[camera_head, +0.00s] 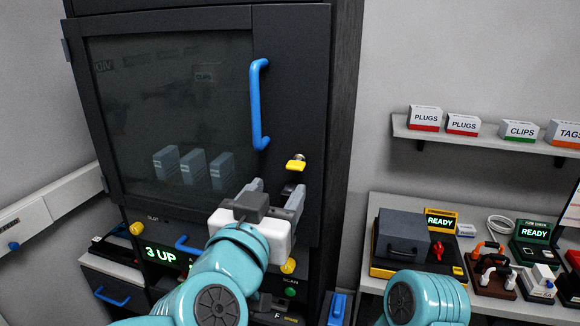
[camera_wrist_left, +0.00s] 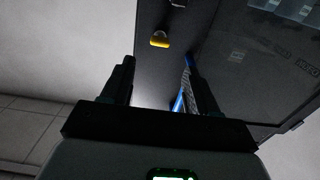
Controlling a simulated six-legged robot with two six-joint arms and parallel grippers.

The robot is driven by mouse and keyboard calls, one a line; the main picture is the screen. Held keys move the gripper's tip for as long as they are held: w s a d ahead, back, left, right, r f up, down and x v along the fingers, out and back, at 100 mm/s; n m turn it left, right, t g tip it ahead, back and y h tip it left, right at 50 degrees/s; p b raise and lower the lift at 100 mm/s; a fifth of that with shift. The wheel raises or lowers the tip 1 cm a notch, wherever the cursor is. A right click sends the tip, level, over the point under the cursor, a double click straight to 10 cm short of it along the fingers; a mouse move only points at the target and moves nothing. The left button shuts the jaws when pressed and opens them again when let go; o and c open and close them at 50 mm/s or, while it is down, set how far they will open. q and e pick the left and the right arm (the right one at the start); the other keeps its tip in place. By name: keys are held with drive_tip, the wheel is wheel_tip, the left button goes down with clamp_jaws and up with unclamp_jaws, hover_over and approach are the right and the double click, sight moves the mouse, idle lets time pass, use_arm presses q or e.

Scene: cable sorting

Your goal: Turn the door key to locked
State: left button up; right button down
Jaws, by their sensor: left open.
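A yellow door key (camera_head: 295,165) sits in a round metal lock on the right side of the dark cabinet door (camera_head: 292,100), below the blue handle (camera_head: 258,105). Its grip lies roughly level in the head view. The key also shows in the left wrist view (camera_wrist_left: 159,40), beyond the fingertips. My left gripper (camera_head: 277,187) is open and empty, just below and left of the key, apart from it.
Yellow knobs (camera_head: 136,229) and a lit "3 UP" display (camera_head: 166,256) are below the door. A shelf (camera_head: 465,138) with labelled boxes hangs at right. A bench (camera_head: 375,205) below it holds devices with "READY" displays (camera_head: 440,221).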

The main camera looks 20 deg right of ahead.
sight(294, 167)
use_arm(q)
drive_tip(key=p+x, duration=0.1)
drive_tip(key=x, duration=0.6)
drive_tip(key=shift+w+d+r+p, duration=0.1)
drive_tip(key=shift+w+d+p, duration=0.15)
drive_tip(key=shift+w+p, duration=0.15)
drive_tip(key=shift+w+d, duration=0.2)
drive_tip(key=shift+d, duration=0.05)
drive_tip(key=c, duration=1.1)
